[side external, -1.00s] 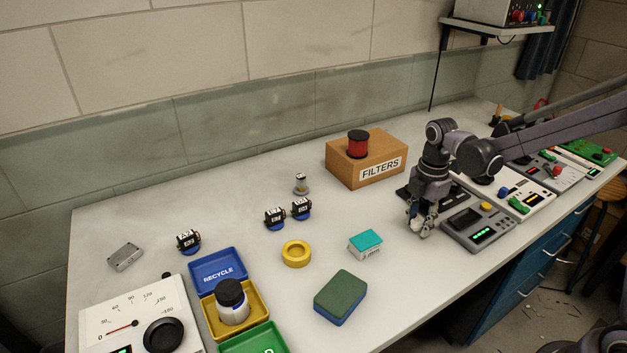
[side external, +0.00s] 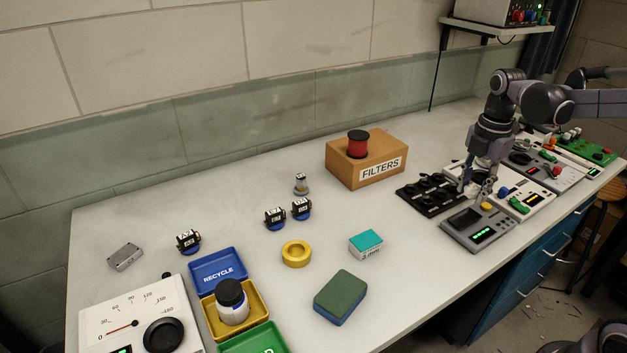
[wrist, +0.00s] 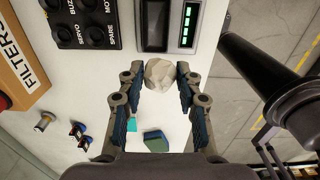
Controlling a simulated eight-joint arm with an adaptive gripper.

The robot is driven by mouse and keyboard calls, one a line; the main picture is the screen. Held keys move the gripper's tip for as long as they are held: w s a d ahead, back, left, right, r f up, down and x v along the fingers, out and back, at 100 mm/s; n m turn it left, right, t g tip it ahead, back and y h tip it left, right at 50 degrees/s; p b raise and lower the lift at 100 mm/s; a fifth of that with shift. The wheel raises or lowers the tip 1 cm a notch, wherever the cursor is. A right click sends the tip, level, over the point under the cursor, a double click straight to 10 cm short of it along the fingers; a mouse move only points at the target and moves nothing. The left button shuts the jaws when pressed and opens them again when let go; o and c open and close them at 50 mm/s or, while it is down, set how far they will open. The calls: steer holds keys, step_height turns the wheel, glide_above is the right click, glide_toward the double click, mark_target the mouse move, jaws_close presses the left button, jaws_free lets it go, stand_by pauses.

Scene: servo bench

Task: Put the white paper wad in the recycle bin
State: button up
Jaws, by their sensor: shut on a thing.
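The white paper wad (wrist: 159,74) sits between the fingertips of my gripper (wrist: 156,82) in the wrist view. My gripper is shut on it. In the side view my gripper (side external: 474,191) hangs over the instrument row at the right of the bench, and the wad shows only as a small pale patch between the fingers. The blue recycle bin (side external: 217,267), marked RECYCLE, stands at the front left of the bench, far left of my gripper.
A yellow bin (side external: 262,308) holding a dark-lidded jar (side external: 232,304) and a green bin adjoin the recycle bin. A FILTERS box (side external: 366,160) with a red spool, a yellow ring (side external: 296,254), a teal-topped box (side external: 366,244) and a sponge (side external: 340,297) stand mid-bench.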

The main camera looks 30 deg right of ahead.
steer(key=w+a+r+n, duration=0.2)
steer(key=w+a+n, duration=0.3)
steer(key=w+a, duration=0.55)
steer(key=n, duration=0.8)
glide_above(218, 268)
steer(key=s, duration=0.5)
step_height(218, 268, down, 6)
steer(key=shift+w+a+f, duration=0.1)
steer(key=shift+a+f, duration=0.1)
steer(key=shift+f, duration=2)
steer(key=shift+f, duration=0.25)
steer(key=o, duration=0.7)
